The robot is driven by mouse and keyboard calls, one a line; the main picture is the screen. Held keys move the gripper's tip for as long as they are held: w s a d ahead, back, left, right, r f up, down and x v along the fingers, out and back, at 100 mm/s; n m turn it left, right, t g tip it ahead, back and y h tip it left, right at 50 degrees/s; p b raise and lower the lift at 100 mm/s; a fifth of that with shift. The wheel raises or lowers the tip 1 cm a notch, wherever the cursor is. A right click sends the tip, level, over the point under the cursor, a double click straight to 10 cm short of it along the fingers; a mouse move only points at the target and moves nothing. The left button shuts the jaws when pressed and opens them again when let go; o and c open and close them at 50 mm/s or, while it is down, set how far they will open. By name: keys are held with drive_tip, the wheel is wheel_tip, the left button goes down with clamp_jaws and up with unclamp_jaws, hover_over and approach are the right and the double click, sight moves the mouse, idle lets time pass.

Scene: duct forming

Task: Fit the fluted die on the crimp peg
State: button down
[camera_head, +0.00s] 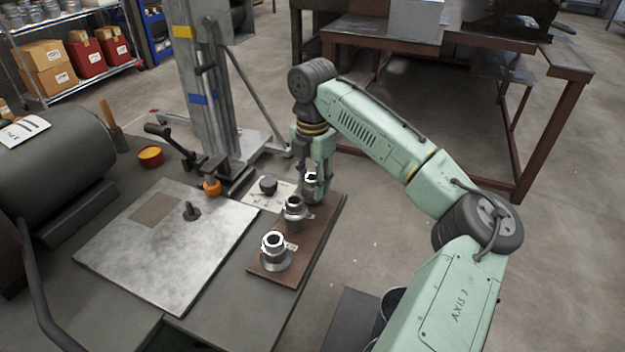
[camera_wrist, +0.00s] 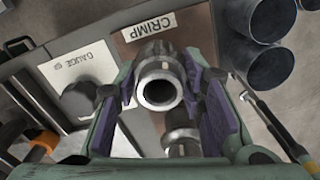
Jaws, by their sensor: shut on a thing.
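My gripper (camera_head: 317,190) is at the far end of a brown board (camera_head: 278,277), pointing down. In the wrist view its purple-padded fingers (camera_wrist: 168,110) are shut on a hollow metal die (camera_wrist: 158,88), seen from above. I cannot tell whether it is clear of the board. Two other metal dies, a near one (camera_head: 275,249) and a middle one (camera_head: 294,209), stand on the board. Part of another metal piece (camera_wrist: 181,134) shows below the held die. A "CRIMP" label (camera_wrist: 149,27) lies on the board. A short dark peg (camera_head: 191,211) stands on the grey metal plate (camera_head: 165,255).
A pale "GAUGE" plate (camera_wrist: 85,67) with a black knob (camera_wrist: 78,99) lies left of my gripper. A lever press with an orange knob (camera_head: 211,187) stands behind the grey plate. Grey cylinders (camera_wrist: 272,68) show at right in the wrist view. The grey plate's front is clear.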

drive_tip(key=shift+f, duration=0.3)
idle(0.4)
drive_tip(key=c, duration=1)
unclamp_jaws()
drive_tip(key=shift+o, duration=0.2)
drive_tip(key=shift+f, duration=0.1)
wheel_tip(320, 180, up, 12)
drive_tip(key=shift+s, duration=0.1)
